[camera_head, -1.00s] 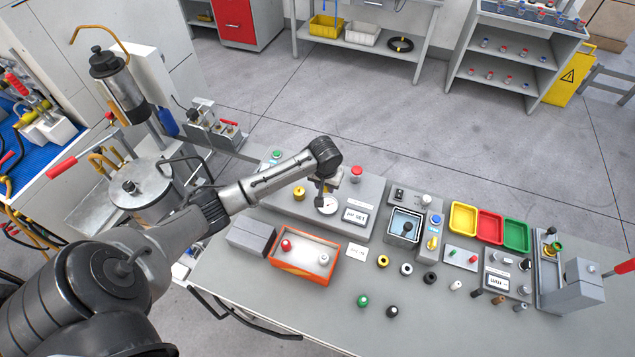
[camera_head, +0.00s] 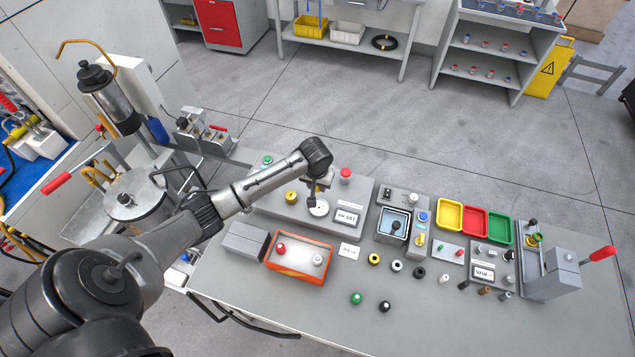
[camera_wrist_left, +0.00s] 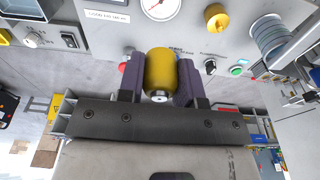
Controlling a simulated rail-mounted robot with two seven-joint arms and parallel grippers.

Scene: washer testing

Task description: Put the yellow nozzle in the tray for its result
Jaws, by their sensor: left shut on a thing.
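My left gripper (camera_head: 318,186) is over the grey gauge panel (camera_head: 275,204), close to its round white dial. In the left wrist view, the gripper (camera_wrist_left: 160,92) is shut on the yellow nozzle (camera_wrist_left: 160,68). The nozzle is between the two dark purple fingers, with its silver end toward the wrist. In the head view I cannot make out the held nozzle. A yellow tray (camera_head: 450,214), a red tray (camera_head: 474,222) and a green tray (camera_head: 500,229) stand in a row on the right of the bench and look empty. My right gripper is not in view.
A gold knob (camera_head: 291,197) and a red button (camera_head: 345,174) stand up from the panel. An orange-edged box (camera_head: 298,268) holds a red and a white part. Several loose parts, a small basin (camera_head: 394,225) and a red-levered press (camera_head: 551,275) occupy the bench. The front right is clear.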

